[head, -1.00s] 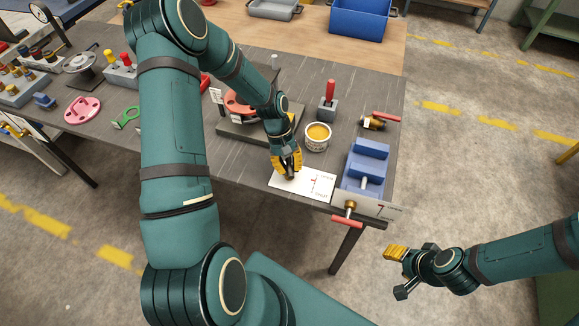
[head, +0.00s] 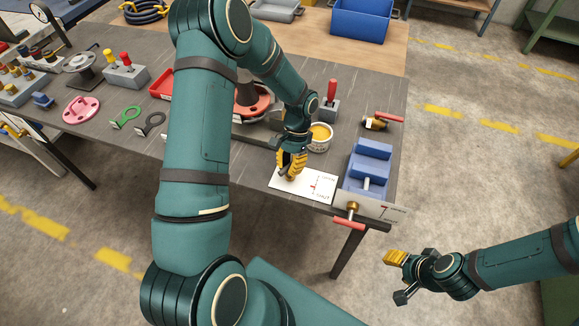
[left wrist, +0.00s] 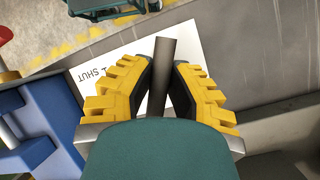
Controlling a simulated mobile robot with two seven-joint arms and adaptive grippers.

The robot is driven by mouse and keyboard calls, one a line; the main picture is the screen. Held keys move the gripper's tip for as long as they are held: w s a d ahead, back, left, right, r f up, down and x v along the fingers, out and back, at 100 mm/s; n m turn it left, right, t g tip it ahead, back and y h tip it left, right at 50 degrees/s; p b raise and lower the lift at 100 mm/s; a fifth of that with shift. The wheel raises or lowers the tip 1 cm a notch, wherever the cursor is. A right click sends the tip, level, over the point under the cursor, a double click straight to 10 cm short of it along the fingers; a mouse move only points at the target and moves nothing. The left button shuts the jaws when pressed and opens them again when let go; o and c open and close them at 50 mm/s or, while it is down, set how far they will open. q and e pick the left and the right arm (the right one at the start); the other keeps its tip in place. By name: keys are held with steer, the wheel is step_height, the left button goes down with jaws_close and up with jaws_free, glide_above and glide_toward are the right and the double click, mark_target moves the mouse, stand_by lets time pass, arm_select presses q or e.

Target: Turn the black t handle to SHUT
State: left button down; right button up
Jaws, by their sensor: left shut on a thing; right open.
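The black T handle shows in the left wrist view as a dark bar (left wrist: 166,62) between the two yellow fingers. My left gripper (head: 290,173) is shut on it, above the white card; the fingers also show in the left wrist view (left wrist: 160,88). In the head view the fingers hide most of the handle. The word SHUT on the card (left wrist: 100,68) reads upside down in the left wrist view, left of the bar. My right gripper (head: 396,276) is open and empty, off the table at the lower right.
A blue vise-like block (head: 366,165) stands right of the card, with a red-handled valve (head: 349,219) at the table's front edge. Behind are a yellow-filled cup (head: 320,137), a grey block with a red lever (head: 330,104) and a brass valve with red handle (head: 381,121).

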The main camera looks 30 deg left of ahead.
arm_select(q)
steer(key=m+y, duration=0.1)
steer(key=m, duration=0.2)
steer(key=m+y, duration=0.1)
steer(key=m, duration=0.2)
steer(key=shift+y+b, duration=0.35)
steer(key=shift+y, duration=0.05)
steer(key=m+t+y, duration=0.1)
steer(key=m, duration=0.2)
steer(key=m+y, duration=0.1)
steer(key=m, duration=0.2)
steer(key=shift+t, duration=0.4)
steer(key=shift+m, duration=0.3)
steer(key=c, duration=0.9)
jaws_free()
steer(key=shift+a, duration=0.1)
steer(key=v, duration=1.2)
steer(key=shift+f, duration=0.1)
